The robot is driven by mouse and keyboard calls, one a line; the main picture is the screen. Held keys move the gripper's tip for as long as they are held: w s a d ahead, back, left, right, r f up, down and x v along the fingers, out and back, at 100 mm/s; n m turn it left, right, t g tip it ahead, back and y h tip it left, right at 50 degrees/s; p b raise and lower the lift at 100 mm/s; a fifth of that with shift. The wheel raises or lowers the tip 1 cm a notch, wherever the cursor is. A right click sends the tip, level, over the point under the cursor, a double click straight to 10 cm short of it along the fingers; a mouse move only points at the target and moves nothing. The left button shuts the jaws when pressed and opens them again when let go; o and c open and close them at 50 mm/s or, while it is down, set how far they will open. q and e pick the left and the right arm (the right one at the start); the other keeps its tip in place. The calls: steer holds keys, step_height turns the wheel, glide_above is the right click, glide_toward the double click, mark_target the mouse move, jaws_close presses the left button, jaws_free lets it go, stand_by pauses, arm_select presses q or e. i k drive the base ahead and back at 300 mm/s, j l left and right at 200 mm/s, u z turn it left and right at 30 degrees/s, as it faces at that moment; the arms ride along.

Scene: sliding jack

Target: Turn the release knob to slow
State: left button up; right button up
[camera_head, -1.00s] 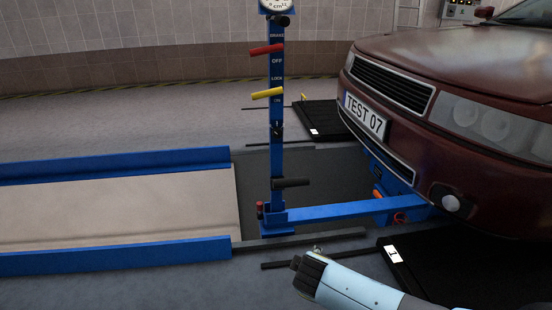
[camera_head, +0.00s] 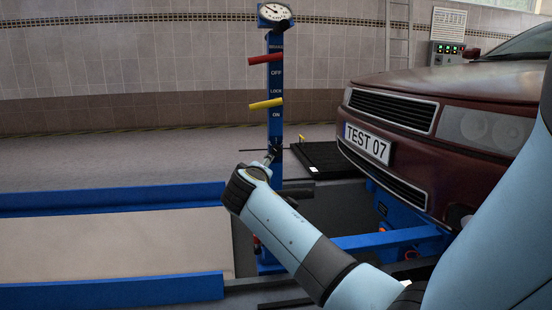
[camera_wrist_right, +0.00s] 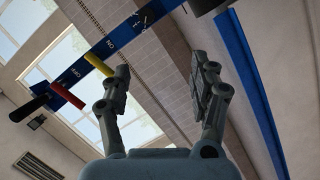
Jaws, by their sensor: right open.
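The blue jack column (camera_head: 275,118) stands upright, with a red lever (camera_head: 266,59) above a yellow lever (camera_head: 266,104). OFF, LOCK and ON labels run down its face. A small black fitting (camera_wrist_right: 140,19) sits below ON. A black knob (camera_head: 284,24) is by the gauge at the top. Which one is the release knob I cannot tell. My right gripper (camera_head: 270,155) is in front of the column below the yellow lever, partly hidden by its wrist. In the wrist view, the right gripper (camera_wrist_right: 160,65) is open and empty, the column passing beyond its left finger. My left gripper is out of view.
A dark red car (camera_head: 450,95) with plate TEST 07 stands right of the column. A blue beam (camera_head: 395,238) runs from the column base toward it. Blue rails (camera_head: 110,197) lie to the left. My right arm covers the lower right.

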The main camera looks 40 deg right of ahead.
mark_target(277, 151)
steer(key=i+l, duration=0.15)
steer(key=l, duration=0.2)
steer(key=i+l, duration=0.2)
steer(key=l, duration=0.2)
steer(key=i+l, duration=0.15)
steer(key=l, duration=0.2)
steer(key=u, duration=0.05)
